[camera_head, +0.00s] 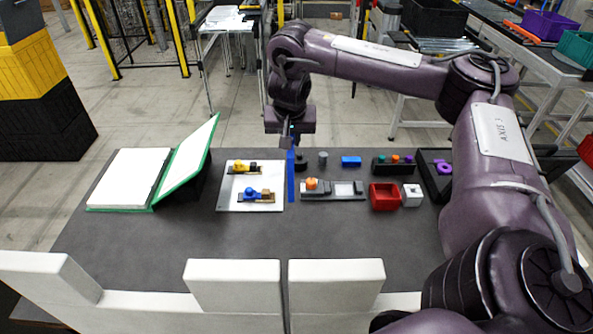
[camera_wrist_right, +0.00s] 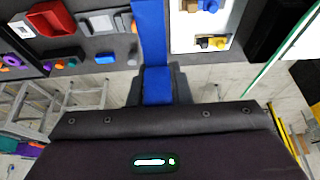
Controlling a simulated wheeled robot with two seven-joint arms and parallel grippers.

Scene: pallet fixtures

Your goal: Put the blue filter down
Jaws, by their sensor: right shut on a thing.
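The blue filter (camera_head: 291,178) is a long, narrow blue strip, upright in the head view beside the right edge of a white plate (camera_head: 226,196). My right gripper (camera_head: 288,140) is shut on its upper end and points down over the table. In the right wrist view the filter (camera_wrist_right: 151,35) runs away from between the jaws (camera_wrist_right: 157,88). I cannot tell whether its lower end touches the table. My left gripper is not in view.
The dark table (camera_head: 160,235) holds yellow and blue parts on the plate, a grey fixture (camera_head: 349,194), a red bin (camera_head: 384,203), a white cube (camera_head: 412,201) and a blue block (camera_head: 351,161). A green-edged white panel (camera_head: 190,160) leans at left.

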